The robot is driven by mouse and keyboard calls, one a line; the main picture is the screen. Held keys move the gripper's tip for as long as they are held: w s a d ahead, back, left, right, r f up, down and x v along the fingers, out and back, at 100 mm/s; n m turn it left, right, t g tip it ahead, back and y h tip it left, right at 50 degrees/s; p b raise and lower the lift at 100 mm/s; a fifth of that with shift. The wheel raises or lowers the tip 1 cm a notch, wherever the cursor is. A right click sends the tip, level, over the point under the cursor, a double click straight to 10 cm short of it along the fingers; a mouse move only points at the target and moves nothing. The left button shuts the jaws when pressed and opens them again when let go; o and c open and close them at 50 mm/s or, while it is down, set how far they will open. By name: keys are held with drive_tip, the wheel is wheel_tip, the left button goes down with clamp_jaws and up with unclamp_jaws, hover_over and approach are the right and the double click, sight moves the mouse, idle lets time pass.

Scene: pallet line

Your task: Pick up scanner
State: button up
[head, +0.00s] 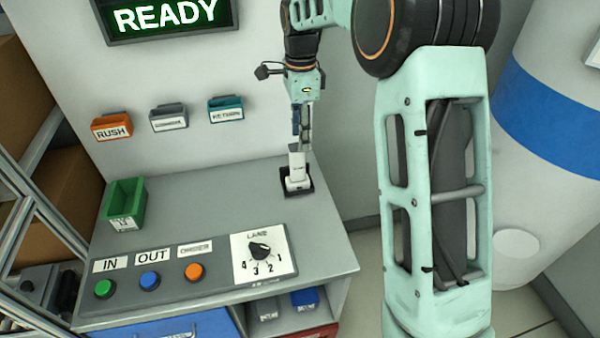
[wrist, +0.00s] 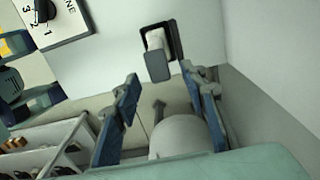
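The scanner (head: 298,168) is a small white device standing upright in a black holder (head: 290,191) at the right end of the grey bench. In the wrist view the scanner (wrist: 156,40) shows its grey top end (wrist: 158,66), with the dark holder around it. My gripper (head: 302,138) hangs just above the scanner in the head view. In the wrist view the two blue fingers of my gripper (wrist: 161,76) are spread wide, with nothing between them. The scanner lies ahead of the gap between the fingertips, and I see no contact.
A control panel with buttons and a lane knob (head: 260,251) runs along the bench's front. A green bin (head: 124,203) stands at the left. Wall holders, including the orange one (head: 112,126), hang behind. The bench (head: 210,205) is clear between bin and scanner.

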sight(297, 156)
drive_tip(key=f, duration=0.2)
drive_tip(key=f+p, duration=0.1)
drive_tip(key=f, duration=0.4)
drive_tip(key=shift+s+a+f, duration=0.15)
drive_tip(key=shift+a+f, duration=0.1)
drive_tip(key=shift+a, duration=0.15)
drive_tip(key=shift+c, duration=0.4)
clamp_jaws()
drive_tip(key=shift+r, duration=0.1)
